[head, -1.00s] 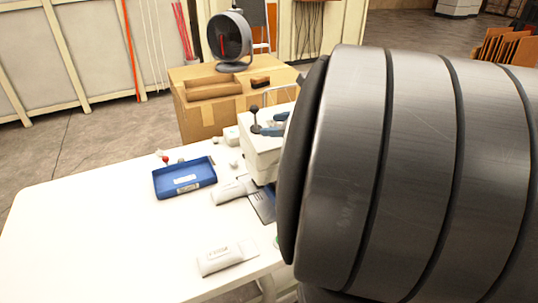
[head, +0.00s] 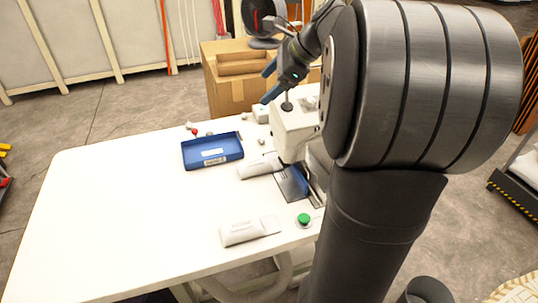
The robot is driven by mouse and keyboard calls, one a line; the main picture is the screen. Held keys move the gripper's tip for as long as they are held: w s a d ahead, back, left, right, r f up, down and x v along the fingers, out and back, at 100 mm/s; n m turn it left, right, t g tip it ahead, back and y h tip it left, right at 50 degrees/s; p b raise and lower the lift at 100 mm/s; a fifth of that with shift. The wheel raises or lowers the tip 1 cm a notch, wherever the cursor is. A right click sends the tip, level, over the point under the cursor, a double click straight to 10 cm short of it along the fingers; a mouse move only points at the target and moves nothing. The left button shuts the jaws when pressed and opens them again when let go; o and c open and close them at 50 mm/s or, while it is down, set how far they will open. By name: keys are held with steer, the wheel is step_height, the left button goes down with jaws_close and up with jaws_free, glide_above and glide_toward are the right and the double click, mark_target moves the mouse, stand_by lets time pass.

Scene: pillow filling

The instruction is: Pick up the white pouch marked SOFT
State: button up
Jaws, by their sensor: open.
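Two white pouches lie on the white table in the head view. One pouch (head: 250,231) is near the table's front edge and has small print that I cannot read for sure. The other pouch (head: 258,167) lies farther back, beside the sewing machine, and no marking on it is readable. I cannot tell which one is marked SOFT. My gripper (head: 268,82), with blue fingers, is open and empty. It appears behind and above the pouches, near the sewing machine's top and in front of the cardboard box in the picture.
A blue tray (head: 213,152) sits left of the farther pouch. The sewing machine (head: 293,130) stands at the table's right side, with a green button (head: 304,219) in front. A cardboard box (head: 232,92) stands behind. The white table (head: 130,215) is clear at left.

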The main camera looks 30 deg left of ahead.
mark_target(249, 163)
steer(key=s+a+f+n+h, duration=0.25)
steer(key=a+f+h, duration=0.35)
steer(key=f+h, duration=0.3)
steer(key=shift+n+t+y, duration=0.3)
steer(key=shift+n+y, duration=0.05)
steer(key=shift+y, duration=0.05)
step_height(249, 163, down, 19)
steer(key=shift+w+r, duration=0.15)
steer(key=c, duration=1.1)
steer(key=shift+r, duration=0.1)
